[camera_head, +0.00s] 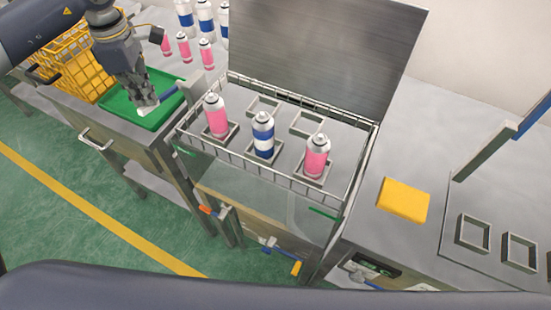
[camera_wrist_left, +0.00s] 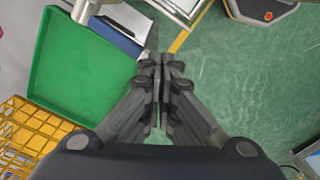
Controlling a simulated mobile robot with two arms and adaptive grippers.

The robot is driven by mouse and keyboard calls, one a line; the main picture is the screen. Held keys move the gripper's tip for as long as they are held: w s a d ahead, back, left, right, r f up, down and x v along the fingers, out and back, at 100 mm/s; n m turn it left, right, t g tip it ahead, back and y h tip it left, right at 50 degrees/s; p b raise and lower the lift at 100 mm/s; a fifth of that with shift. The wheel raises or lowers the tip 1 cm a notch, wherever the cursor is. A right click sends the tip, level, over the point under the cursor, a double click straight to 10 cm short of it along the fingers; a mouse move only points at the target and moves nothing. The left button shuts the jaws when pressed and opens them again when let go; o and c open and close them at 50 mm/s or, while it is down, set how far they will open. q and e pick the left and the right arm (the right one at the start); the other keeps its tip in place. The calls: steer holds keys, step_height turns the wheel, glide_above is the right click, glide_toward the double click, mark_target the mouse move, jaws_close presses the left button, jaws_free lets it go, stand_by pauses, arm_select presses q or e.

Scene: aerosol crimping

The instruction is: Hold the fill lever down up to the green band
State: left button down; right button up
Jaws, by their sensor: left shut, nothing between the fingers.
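My left gripper (camera_head: 147,100) comes in from the upper left and hangs over the near edge of the green tray (camera_head: 128,120). In the left wrist view its fingers (camera_wrist_left: 161,62) are together with nothing between them. A white and blue piece (camera_wrist_left: 117,36) lies beside the fingertips there; I cannot tell whether it is near their height. A blue bar (camera_head: 168,92) shows right of the gripper in the head view. I cannot tell for certain which part is the fill lever, and I make out no clear gauge with a green band. My right gripper is not in view.
A wire-fenced station (camera_head: 282,177) holds two pink cans and one blue-and-white can, with a raised grey panel (camera_head: 325,50) behind. A yellow crate (camera_head: 75,62) stands left of the tray. A yellow block (camera_head: 403,200) lies on the right bench. More cans stand at the back.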

mark_target(151, 109)
arm_select(q)
steer(key=shift+f+b, duration=1.6)
steer(key=shift+f, duration=0.9)
steer(key=shift+r, duration=0.1)
stand_by(5.4)
